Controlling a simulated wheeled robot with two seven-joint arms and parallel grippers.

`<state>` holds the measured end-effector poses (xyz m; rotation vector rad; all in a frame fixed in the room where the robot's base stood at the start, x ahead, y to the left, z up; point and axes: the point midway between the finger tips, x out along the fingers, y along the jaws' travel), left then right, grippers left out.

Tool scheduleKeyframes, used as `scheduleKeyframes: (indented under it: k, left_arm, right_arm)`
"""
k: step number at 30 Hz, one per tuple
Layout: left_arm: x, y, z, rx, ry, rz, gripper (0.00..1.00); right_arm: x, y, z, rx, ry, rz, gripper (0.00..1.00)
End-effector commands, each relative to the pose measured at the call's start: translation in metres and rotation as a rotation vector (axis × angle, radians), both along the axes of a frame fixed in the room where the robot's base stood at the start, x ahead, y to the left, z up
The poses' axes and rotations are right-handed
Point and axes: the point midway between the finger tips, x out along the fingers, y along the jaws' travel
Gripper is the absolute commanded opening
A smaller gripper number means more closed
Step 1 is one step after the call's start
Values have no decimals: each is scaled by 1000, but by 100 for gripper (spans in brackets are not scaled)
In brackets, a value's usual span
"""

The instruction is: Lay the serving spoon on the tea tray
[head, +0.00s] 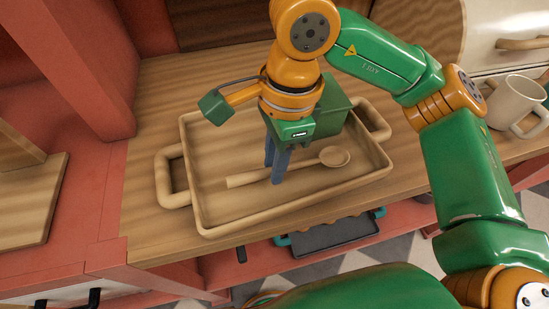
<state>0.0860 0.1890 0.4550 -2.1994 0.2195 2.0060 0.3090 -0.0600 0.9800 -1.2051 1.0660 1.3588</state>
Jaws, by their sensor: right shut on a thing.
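The tea tray (219,211) is a tan rectangular tray with raised walls and a loop handle at each end, sitting on the wooden counter. The serving spoon (333,157) is light tan, with its bowl to the right and its handle end to the left. It is within the tray's outline, at or just above the tray floor; I cannot tell whether it touches. My right gripper (277,176) points down over the tray, shut on the spoon's handle, with its blue-grey fingers hiding part of it. My left gripper is not in view.
A cream mug (514,103) stands on the counter at the right, near a cream cabinet front with a handle (525,43). A red post (85,70) rises at the left beside a wooden board (30,205). Bare counter (150,110) shows left of the tray.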

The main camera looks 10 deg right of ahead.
Motion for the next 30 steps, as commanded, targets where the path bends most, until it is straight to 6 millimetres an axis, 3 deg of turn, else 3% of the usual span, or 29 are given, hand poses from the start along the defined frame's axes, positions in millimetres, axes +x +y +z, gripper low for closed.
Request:
scheduleKeyframes:
  k: [5,6,9,10,19,27,30]
  left_arm:
    - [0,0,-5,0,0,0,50]
    - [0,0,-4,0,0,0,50]
    - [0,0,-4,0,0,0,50]
    - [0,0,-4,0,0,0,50]
    - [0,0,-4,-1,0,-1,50]
    - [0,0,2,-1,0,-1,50]
    - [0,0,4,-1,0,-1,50]
  right_arm:
    - [0,0,-4,0,0,0,0]
    - [0,0,-4,0,0,0,29]
    - [0,0,-3,0,0,0,56]
    - [0,0,-3,0,0,0,59]
    - [0,0,0,0,-1,0,59]
    - [1,-7,56,0,-4,-2,59]
    - [1,-8,66,0,-2,-2,59]
